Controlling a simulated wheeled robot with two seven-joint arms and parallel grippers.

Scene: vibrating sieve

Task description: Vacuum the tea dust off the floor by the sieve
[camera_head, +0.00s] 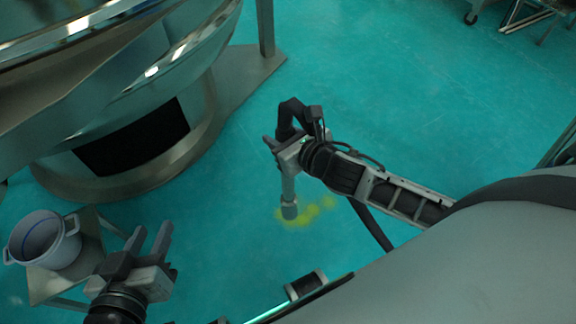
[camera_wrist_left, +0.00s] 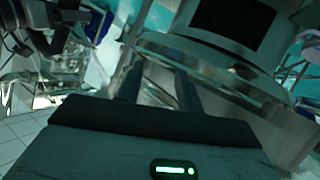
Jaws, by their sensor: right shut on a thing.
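The tea dust (camera_head: 322,208) is a yellow-green patch on the teal floor in the head view, right of the sieve (camera_head: 150,130). My right gripper (camera_head: 276,146) is shut on the vacuum wand (camera_head: 288,187), a grey tube pointing down. The wand's tip is over the left part of the patch and hides some of it; I cannot tell whether it touches the floor. My left gripper (camera_head: 150,242) is open and empty at the lower left, away from the dust. Its two spread fingers also show in the left wrist view (camera_wrist_left: 158,85).
A white bucket (camera_head: 45,240) stands on a small metal stand (camera_head: 92,225) left of my left gripper. The sieve's round base fills the upper left. The floor right of it is mostly clear.

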